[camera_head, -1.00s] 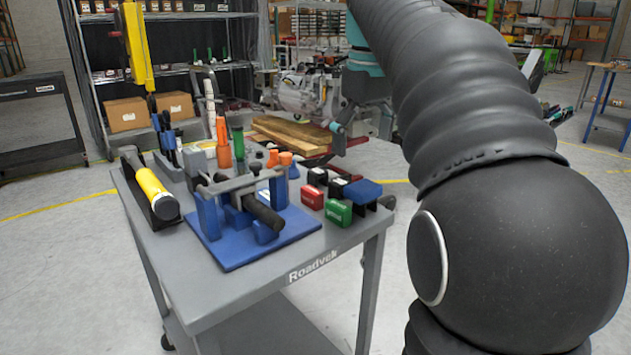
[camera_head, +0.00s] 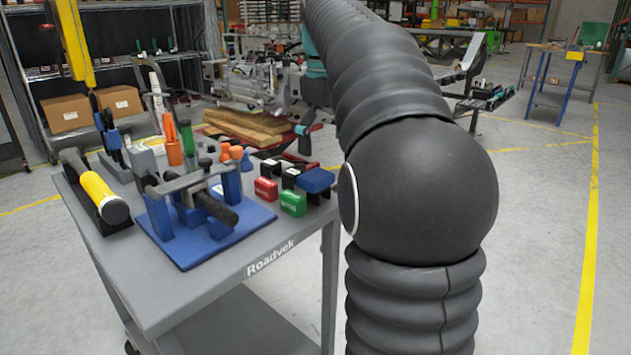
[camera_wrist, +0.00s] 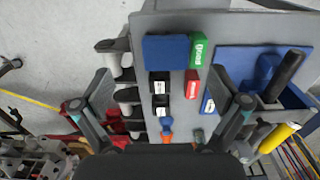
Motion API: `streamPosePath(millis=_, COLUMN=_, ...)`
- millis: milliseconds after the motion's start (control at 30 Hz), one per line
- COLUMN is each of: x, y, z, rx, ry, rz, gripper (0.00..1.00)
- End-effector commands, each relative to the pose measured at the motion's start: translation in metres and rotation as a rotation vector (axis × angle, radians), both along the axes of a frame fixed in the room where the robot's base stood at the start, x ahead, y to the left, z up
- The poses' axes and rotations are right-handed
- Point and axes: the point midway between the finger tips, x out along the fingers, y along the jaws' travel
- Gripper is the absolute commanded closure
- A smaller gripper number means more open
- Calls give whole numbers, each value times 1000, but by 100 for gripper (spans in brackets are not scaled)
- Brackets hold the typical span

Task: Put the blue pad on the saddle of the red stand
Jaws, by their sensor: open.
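The blue pad (camera_head: 316,180) rests on a dark support at the cart's right edge. In the wrist view it is a flat blue rectangle (camera_wrist: 166,53) beside a green block (camera_wrist: 198,51). A small red block with a white label (camera_head: 265,190) stands left of the green block and also shows in the wrist view (camera_wrist: 192,84). It is the likeliest red stand, but I cannot make out a saddle on it. My gripper (camera_wrist: 174,92) is open and empty, its fingers wide apart above the cart-top items. In the head view my arm hides most of it.
The grey cart (camera_head: 180,285) also holds a blue fixture with a dark bar (camera_head: 215,207), a yellow-handled tool (camera_head: 103,198) and orange and green upright pieces. Black labelled blocks (camera_wrist: 160,86) stand close to the pad. Open floor lies to the right.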

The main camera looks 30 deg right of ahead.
Motion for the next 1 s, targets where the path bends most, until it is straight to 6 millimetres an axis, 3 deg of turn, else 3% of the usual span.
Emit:
streamPosePath(millis=267, x=0, y=2, z=-20, rx=0, ry=0, rz=0, gripper=2)
streamPosePath(millis=600, x=1, y=9, z=-62, rx=0, ry=0, rz=0, gripper=2)
streamPosePath(millis=900, x=1, y=9, z=-66, rx=0, ry=0, rz=0, gripper=2)
streamPosePath(millis=933, x=1, y=9, z=-66, rx=0, ry=0, rz=0, gripper=5)
streamPosePath(millis=1000, x=1, y=9, z=-66, rx=0, ry=0, rz=0, gripper=22)
